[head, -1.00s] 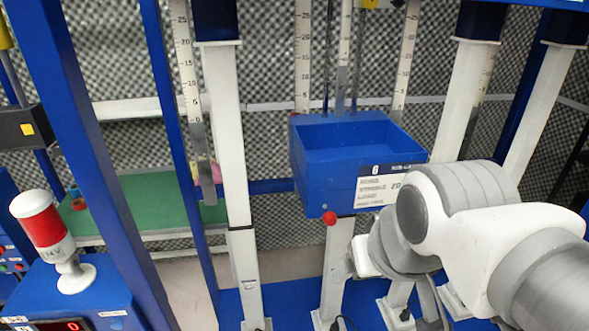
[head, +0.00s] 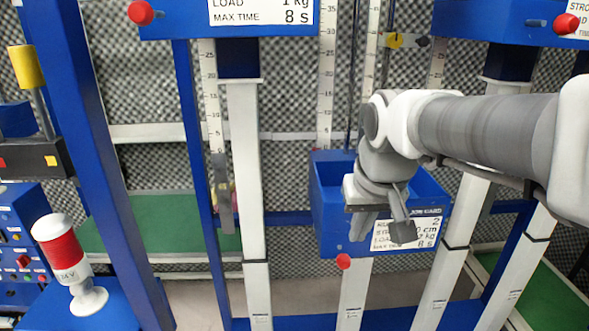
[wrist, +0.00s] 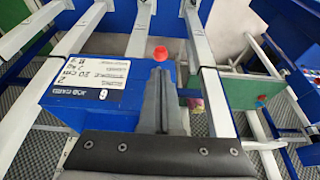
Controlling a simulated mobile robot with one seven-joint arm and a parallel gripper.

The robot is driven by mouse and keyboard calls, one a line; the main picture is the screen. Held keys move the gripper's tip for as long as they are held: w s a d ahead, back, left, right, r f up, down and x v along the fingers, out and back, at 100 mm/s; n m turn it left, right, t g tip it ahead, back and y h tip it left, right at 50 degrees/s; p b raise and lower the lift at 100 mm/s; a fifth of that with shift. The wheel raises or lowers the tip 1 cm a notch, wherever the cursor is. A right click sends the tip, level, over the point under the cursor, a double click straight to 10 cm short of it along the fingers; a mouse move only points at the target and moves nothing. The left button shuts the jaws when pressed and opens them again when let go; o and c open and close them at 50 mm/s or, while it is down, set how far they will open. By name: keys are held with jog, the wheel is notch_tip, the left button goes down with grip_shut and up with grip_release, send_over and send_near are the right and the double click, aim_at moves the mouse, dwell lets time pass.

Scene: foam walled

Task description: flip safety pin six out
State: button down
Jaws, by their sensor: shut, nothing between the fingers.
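A blue open box (head: 328,200) stands on a white post in the head view, with a job card (head: 425,232) on its front. A red round knob (head: 343,261), which looks like the safety pin's end, sits at the box's lower front edge, left of the card. The knob also shows in the wrist view (wrist: 160,53), just beyond my fingertips. My gripper (wrist: 160,72) is shut and empty, pointing toward the knob. In the head view my gripper (head: 385,238) hangs before the box front and hides part of it.
More blue boxes with red knobs are at the upper left (head: 140,13) and upper right (head: 566,24). White posts (head: 247,170) stand on both sides. A red and white beacon (head: 65,250) is at the lower left. A green surface (head: 150,220) lies behind.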

send_over(347, 259)
jog(key=shift+s+f, duration=0.1)
jog(key=shift+s, duration=0.05)
dwell(0.3)
jog(key=x, duration=1)
jog(key=shift+s+f, duration=0.1)
jog(key=shift+s, duration=0.05)
jog(key=shift+s, duration=0.1)
jog(key=shift+s, duration=1.75)
